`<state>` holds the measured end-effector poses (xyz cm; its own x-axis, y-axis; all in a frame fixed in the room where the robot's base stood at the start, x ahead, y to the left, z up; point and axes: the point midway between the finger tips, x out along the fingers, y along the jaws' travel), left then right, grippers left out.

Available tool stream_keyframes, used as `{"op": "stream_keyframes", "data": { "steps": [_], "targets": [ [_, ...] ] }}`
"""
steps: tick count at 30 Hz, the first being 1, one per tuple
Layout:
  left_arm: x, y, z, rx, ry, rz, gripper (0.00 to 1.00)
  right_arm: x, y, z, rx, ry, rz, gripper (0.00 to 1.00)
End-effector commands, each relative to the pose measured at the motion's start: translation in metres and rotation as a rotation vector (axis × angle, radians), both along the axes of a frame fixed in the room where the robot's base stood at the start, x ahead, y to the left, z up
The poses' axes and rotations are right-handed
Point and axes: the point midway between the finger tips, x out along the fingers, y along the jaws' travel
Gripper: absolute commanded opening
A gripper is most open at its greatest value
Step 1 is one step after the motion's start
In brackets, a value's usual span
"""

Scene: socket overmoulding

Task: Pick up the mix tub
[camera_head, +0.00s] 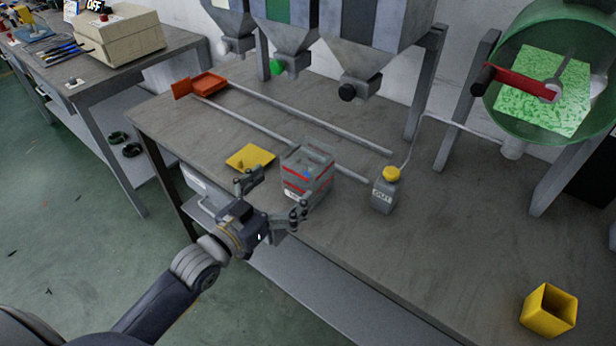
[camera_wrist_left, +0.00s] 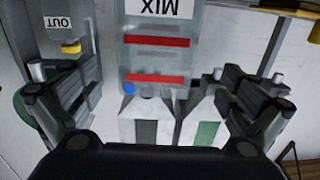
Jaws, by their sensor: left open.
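The mix tub (camera_head: 308,166) is a clear, see-through box with red bands and a small blue spot. It stands on the grey bench near its front edge. In the left wrist view the tub (camera_wrist_left: 155,62) shows its MIX label upside down at the top. My left gripper (camera_head: 276,197) is just in front of the tub, with its fingers spread and nothing between the pads. In the left wrist view the fingers of the gripper (camera_wrist_left: 145,85) flank the tub with gaps on both sides. My right gripper is in no view.
A grey OUT bottle (camera_head: 383,194) with a yellow cap stands right of the tub. A yellow plate (camera_head: 250,157) lies to its left. Rails (camera_head: 300,115) run behind it, under hoppers (camera_head: 360,35). A yellow box (camera_head: 549,310) sits at lower right; the bench between is clear.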

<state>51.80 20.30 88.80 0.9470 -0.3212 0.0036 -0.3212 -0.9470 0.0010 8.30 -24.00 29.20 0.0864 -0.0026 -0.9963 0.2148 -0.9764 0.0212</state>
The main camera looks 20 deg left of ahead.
Motion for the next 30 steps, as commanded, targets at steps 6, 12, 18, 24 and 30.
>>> {"op": "stream_keyframes", "data": {
  "steps": [6, 12, 18, 24, 30],
  "targets": [
    [0.026, -0.008, 0.000, 0.001, 0.000, 0.001, 1.00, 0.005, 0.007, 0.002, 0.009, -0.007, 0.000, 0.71],
    [0.037, -0.014, -0.003, 0.001, 0.002, 0.001, 1.00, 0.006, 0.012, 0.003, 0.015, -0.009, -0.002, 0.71],
    [0.064, -0.027, -0.008, 0.000, 0.000, 0.002, 1.00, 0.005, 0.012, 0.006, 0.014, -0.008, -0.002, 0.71],
    [0.077, -0.032, -0.009, 0.003, 0.001, 0.001, 1.00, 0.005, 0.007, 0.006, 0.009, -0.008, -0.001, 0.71],
    [0.077, -0.032, -0.010, 0.003, 0.002, 0.001, 1.00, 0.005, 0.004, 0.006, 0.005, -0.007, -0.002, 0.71]
  ]
}}
